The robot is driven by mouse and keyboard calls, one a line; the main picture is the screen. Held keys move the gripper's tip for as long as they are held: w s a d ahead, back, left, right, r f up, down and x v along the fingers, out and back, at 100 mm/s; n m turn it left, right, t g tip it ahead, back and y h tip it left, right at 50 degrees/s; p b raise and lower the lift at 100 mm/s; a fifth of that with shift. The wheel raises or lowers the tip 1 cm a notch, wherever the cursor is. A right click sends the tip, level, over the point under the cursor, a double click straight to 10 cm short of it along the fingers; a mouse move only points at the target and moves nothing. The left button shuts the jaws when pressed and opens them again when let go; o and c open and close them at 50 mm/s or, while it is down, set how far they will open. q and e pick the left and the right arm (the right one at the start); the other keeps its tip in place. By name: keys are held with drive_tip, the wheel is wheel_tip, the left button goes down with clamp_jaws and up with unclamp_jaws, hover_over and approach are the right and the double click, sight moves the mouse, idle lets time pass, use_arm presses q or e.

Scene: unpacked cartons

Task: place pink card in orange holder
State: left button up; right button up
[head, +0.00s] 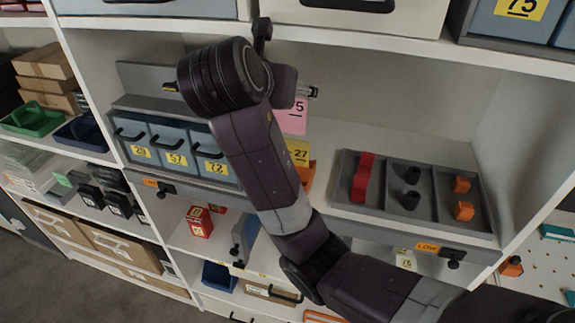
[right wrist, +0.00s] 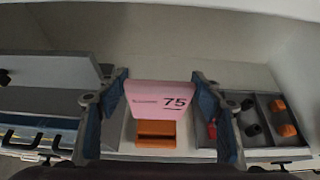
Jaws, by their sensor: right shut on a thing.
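The pink card (right wrist: 160,95), marked 75, is upright between the fingers of my right gripper (right wrist: 161,112), which is shut on it. In the head view, the pink card (head: 292,119) shows below my right gripper (head: 300,94), partly hidden by my arm. The orange holder (right wrist: 155,134) is on the shelf, below the card in the wrist view. The card hides part of it, and I cannot tell whether they touch. In the head view, a yellow card (head: 299,152) marked 27 stands at the orange holder (head: 308,176). My left gripper is not in view.
Blue-grey numbered bins (head: 170,147) stand left on the same shelf. A grey tray (head: 432,200) with a red piece, black knobs and orange blocks lies right. The upper shelf (head: 390,46) runs above my gripper. Bare shelf shows behind the tray.

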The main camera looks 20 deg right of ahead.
sight(286, 118)
wheel_tip(286, 118, down, 7)
drive_tip(key=shift+d+r+p, duration=0.15)
drive_tip(key=shift+r+p, duration=0.05)
drive_tip(key=shift+p, duration=0.2)
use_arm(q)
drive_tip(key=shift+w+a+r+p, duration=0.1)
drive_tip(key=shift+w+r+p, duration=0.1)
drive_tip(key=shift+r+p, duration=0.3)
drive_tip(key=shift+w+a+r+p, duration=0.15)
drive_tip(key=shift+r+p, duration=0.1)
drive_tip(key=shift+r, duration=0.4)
use_arm(e)
wheel_tip(286, 118, down, 10)
drive_tip(key=shift+f, duration=0.25)
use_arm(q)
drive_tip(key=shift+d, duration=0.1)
use_arm(e)
drive_tip(key=shift+w, duration=0.1)
drive_tip(key=o, duration=1.1)
drive_tip(key=shift+f, duration=0.15)
